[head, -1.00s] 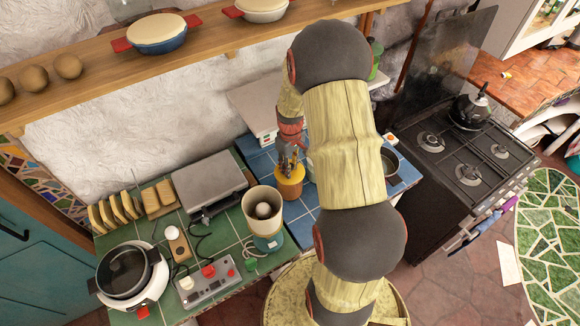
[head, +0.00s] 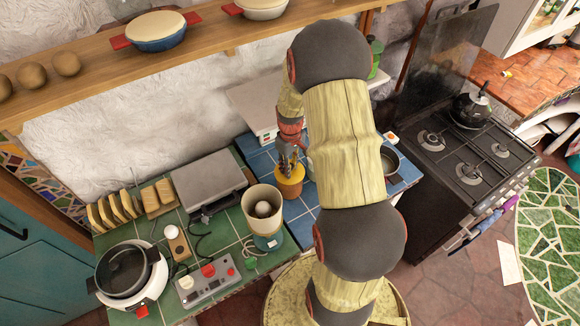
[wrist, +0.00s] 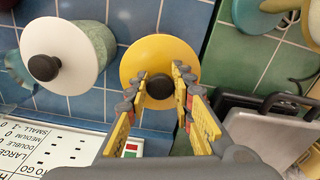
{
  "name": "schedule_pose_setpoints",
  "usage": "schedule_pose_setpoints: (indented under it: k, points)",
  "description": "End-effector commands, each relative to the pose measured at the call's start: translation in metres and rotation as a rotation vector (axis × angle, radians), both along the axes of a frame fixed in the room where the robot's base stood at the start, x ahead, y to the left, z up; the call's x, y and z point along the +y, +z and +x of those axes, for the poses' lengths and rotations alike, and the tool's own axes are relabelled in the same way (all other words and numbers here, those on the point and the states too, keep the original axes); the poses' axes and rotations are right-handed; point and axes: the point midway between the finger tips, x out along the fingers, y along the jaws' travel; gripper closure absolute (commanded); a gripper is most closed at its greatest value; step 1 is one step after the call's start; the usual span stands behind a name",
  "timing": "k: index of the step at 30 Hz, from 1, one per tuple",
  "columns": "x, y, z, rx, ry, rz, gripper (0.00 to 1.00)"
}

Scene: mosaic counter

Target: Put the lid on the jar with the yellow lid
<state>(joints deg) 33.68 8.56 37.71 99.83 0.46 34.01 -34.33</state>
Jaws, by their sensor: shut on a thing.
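The yellow lid (wrist: 150,57) is a round disc with a black knob (wrist: 160,87), seen from above in the wrist view. My gripper (wrist: 160,86) points down at it, with its fingers closed on the knob. In the head view, my gripper (head: 288,163) is directly above the yellow-orange jar (head: 290,188) on the blue tiles. The lid appears level over the jar's top. The lid hides the jar's mouth in the wrist view, and I cannot tell whether lid and rim touch.
A greenish jar with a white lid (wrist: 66,55) stands to the left in the wrist view. A white scale-like device (head: 262,122) lies behind. A cream-and-teal container (head: 264,212) and a grey press (head: 208,182) stand left of the jar, and a pan (head: 390,160) right.

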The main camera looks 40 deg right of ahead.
Motion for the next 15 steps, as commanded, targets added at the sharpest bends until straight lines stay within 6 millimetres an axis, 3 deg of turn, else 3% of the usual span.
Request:
schedule_pose_setpoints:
  k: [3, 4, 15]
  points:
    - [-0.0001, 0.0003, 0.0001, 0.000, 0.000, 0.000, 1.00]
    - [-0.0001, 0.0003, 0.0001, 0.000, 0.000, 0.000, 0.75]
    - [0.0000, 0.0002, 0.0001, 0.000, 0.000, 0.000, 0.55]
